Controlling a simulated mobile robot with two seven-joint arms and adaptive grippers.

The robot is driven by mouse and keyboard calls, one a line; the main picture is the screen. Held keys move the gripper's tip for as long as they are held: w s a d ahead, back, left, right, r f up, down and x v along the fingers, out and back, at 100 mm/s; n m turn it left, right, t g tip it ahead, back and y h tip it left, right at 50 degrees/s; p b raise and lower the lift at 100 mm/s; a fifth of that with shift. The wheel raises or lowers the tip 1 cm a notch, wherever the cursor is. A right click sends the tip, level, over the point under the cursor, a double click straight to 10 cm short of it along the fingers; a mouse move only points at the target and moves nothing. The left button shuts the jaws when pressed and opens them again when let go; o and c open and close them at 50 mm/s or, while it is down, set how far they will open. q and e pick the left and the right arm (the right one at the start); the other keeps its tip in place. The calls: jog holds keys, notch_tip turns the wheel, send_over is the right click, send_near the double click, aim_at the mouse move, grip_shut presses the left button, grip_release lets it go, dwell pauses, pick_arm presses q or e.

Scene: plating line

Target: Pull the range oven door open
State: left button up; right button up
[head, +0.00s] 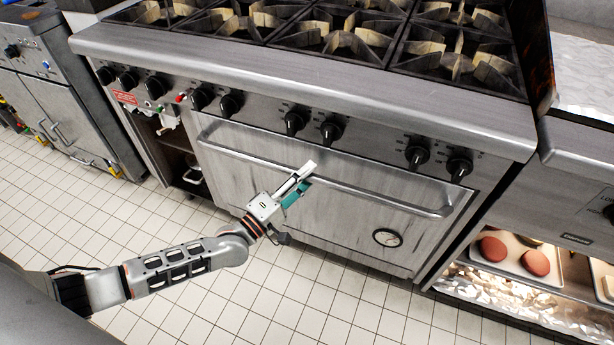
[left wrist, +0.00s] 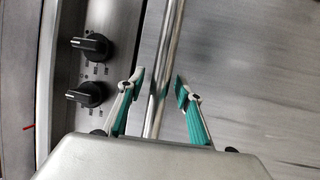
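The range oven door (head: 340,205) is a brushed steel panel and looks shut, with a round dial low on its right side. Its long bar handle (head: 385,197) runs across the top of the door. My left gripper (head: 305,178) is at the middle of the handle. In the left wrist view, the handle bar (left wrist: 165,70) passes between the open, green-padded fingers of the left gripper (left wrist: 160,88). A gap shows between the bar and each fingertip, with the left finger nearer. My right gripper is not in view.
Black knobs (head: 294,121) line the panel above the door. Burner grates (head: 345,38) are on top. An open shelf bay (head: 178,150) is left of the door, and a lit bay with a tray (head: 515,262) is at right. The tiled floor (head: 150,215) in front is clear.

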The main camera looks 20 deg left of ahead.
pick_arm(q)
grip_shut()
jog(key=shift+s, duration=0.1)
